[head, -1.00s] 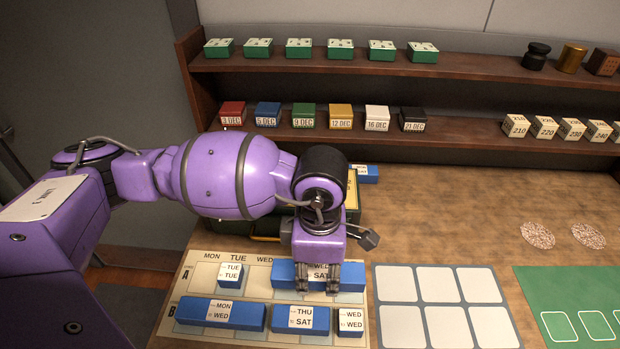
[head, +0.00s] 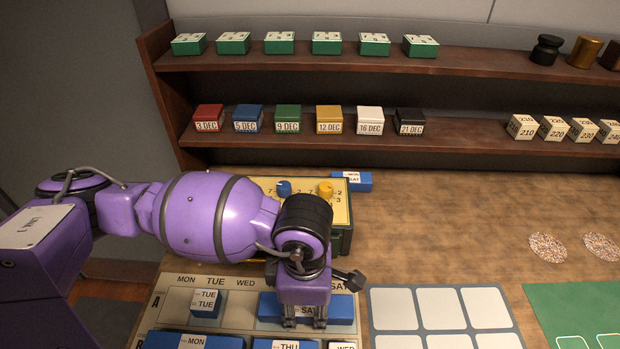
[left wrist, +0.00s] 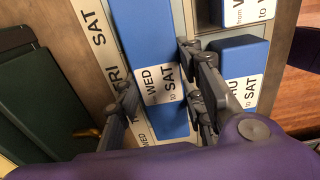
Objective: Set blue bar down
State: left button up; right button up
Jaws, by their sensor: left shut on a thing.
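A blue bar (head: 342,309) with a white WED to SAT label is at row A of the calendar board (head: 172,300), toward its right end. My left gripper (head: 304,323) points down with its fingers shut on the bar's long sides. In the left wrist view the bar (left wrist: 146,35) lies between the two fingers (left wrist: 160,100), its label facing up. I cannot tell whether it touches the board or is slightly above it. My right gripper is not in view.
A small blue TUE block (head: 207,303) sits left in row A. Blue bars (head: 195,341) fill row B close in front. A green box with knobs (head: 341,205) stands behind my wrist, beside another blue bar (head: 366,181). A white-squared mat (head: 420,333) lies right.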

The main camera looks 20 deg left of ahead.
pick_arm(q)
jog(key=o, duration=1.4)
jog(key=shift+w+f, duration=0.1)
jog(key=shift+f, duration=0.05)
notch_tip(320, 180, up, 12)
jog(key=shift+r+p, duration=0.25)
jog(key=shift+p, duration=0.15)
